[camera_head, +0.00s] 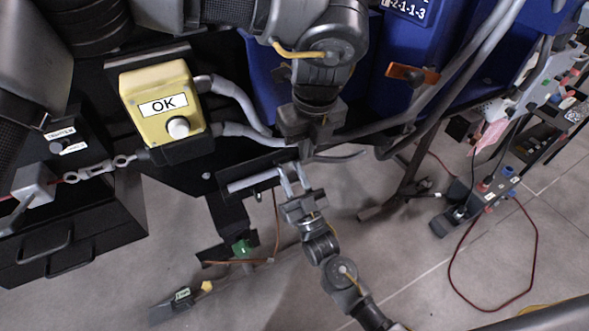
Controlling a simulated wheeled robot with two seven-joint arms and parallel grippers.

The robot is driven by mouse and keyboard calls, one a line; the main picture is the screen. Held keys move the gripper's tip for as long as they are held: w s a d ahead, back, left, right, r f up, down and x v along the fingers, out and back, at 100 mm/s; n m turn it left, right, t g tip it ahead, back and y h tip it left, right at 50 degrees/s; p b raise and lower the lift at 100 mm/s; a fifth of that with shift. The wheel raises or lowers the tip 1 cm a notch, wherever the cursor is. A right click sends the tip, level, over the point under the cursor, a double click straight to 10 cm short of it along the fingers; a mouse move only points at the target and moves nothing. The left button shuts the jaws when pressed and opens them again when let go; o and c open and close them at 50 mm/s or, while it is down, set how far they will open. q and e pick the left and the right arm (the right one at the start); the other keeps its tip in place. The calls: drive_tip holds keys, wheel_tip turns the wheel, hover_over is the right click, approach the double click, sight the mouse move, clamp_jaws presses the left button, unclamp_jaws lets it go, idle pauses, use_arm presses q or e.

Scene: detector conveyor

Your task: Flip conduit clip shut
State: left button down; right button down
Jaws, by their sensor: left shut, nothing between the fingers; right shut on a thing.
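The conduit clip (252,180) appears to be the dark piece with a pale strip below the grey conduits, right of the yellow OK box; its exact shape is hard to tell. My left gripper (308,152), on the arm from the top, is shut and empty beside the conduit ends, just above the clip's right end. My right gripper (292,180), on the arm from the lower right, has its fingers at the clip's right end and is shut on it. The contact is small and partly hidden.
The yellow OK box (161,99) with a white button is at left, with grey conduits (238,105) leaving its right side. Blue bins (406,45) stand behind. A black drawer cabinet (75,245) is at lower left. A power strip (470,205) and red cable lie on the floor at right.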

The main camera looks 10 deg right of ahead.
use_arm(q)
approach(292, 179)
drive_tip(key=s+d+f, duration=0.1)
drive_tip(key=s+f, duration=0.2)
drive_tip(key=f, duration=0.1)
drive_tip(key=w, duration=0.1)
drive_tip(key=w+f, duration=0.1)
drive_tip(key=shift+w+a, duration=0.3)
drive_tip(key=shift+w+a+f, duration=0.1)
drive_tip(key=shift+w+f, duration=0.15)
drive_tip(key=shift+w, duration=0.1)
drive_tip(key=shift+w+a+f, duration=0.15)
drive_tip(key=shift+w+f, duration=0.1)
drive_tip(key=shift+f, duration=0.05)
